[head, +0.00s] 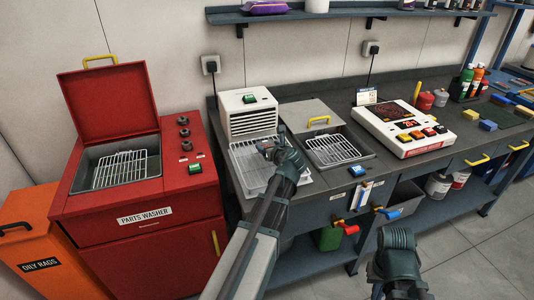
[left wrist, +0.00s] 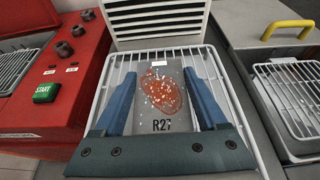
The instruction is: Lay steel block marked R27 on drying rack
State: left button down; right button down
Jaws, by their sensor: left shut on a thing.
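The steel block marked R27 (left wrist: 158,105) is a grey plate with an orange-red patch and white specks on its face. My left gripper (head: 266,147) is shut on it, with a blue finger along each side in the left wrist view. The drying rack (head: 245,172) is a white wire rack in front of a white vented box; it also shows in the left wrist view (left wrist: 106,88). The block is over this rack; I cannot tell whether it touches the wires. In the head view my gripper mostly hides the block. My right gripper's fingers do not show.
A red parts washer (head: 140,235) with its lid up stands left of the bench. Right of the rack is a tank (head: 368,158) with a wire basket and a yellow-handled lid (head: 303,115). The white vented box (head: 247,113) stands behind the rack. A white device (head: 404,128) sits further right.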

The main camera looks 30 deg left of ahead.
pick_arm(q)
jog(key=shift+w+a, duration=0.2)
jog(key=shift+a, duration=0.05)
jog(key=f+b, duration=0.3)
jog(key=shift+w+a+f+b, duration=0.2)
jog(key=shift+a+f+b, duration=0.1)
jog(key=shift+f+b, duration=0.1)
jog(key=shift+r, duration=0.1)
